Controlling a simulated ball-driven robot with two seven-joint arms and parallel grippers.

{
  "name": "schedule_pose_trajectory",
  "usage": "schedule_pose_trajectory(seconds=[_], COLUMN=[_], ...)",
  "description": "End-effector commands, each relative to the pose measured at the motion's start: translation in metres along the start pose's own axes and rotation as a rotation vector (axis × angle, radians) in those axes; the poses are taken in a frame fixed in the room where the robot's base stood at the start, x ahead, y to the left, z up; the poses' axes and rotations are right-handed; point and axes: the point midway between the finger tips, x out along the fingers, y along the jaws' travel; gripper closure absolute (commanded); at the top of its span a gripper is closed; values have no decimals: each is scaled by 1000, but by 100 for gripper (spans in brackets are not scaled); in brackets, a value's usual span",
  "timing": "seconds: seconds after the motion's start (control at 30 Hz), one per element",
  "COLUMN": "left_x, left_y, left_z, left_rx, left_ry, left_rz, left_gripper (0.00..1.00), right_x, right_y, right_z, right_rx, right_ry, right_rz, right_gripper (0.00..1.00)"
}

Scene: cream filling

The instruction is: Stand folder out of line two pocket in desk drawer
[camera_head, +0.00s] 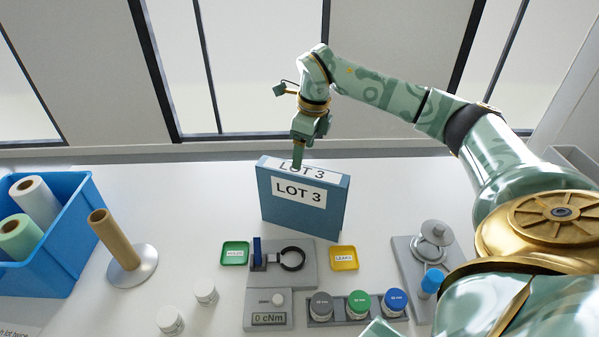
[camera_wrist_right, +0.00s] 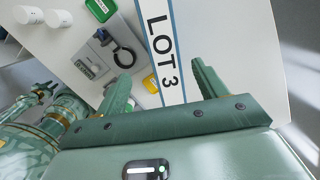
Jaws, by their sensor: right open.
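A blue folder box (camera_head: 303,212) labelled LOT 3 stands upright on the white table, with LOT 3 labels on its front and top edge. Its top label also shows in the right wrist view (camera_wrist_right: 162,45). My right gripper (camera_head: 297,158) points down at the folder's top from behind. In the wrist view the open fingers (camera_wrist_right: 163,88) lie on either side of the label strip; whether they touch the folder I cannot tell. My left gripper is not seen. I see no drawer and no line two pocket.
In front of the folder are a grey torque fixture (camera_head: 268,285), a green tray (camera_head: 235,253), a yellow tray (camera_head: 344,258) and a rack of capped jars (camera_head: 358,306). A blue bin (camera_head: 62,240) and a post on a round base (camera_head: 118,245) stand left.

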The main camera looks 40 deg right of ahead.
Motion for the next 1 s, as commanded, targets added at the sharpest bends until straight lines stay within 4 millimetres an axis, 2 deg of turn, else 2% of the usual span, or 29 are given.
schedule_pose_trajectory(seconds=[0.03,0.1,0.33,0.6,0.9,1.0], left_x=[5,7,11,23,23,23], left_y=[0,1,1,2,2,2], left_z=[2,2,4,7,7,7], left_rx=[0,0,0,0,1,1], left_ry=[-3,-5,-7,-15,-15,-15], left_rz=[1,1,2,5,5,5], left_gripper=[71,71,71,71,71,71], right_x=[14,26,44,86,89,89], right_y=[0,1,-1,-7,-7,-7], right_z=[-1,0,-1,-4,-4,-4], right_rx=[0,0,2,1,1,1], right_ry=[2,1,-1,-1,-3,-3], right_rz=[3,3,1,2,0,0], right_gripper=[29,29,29,29,29,57])
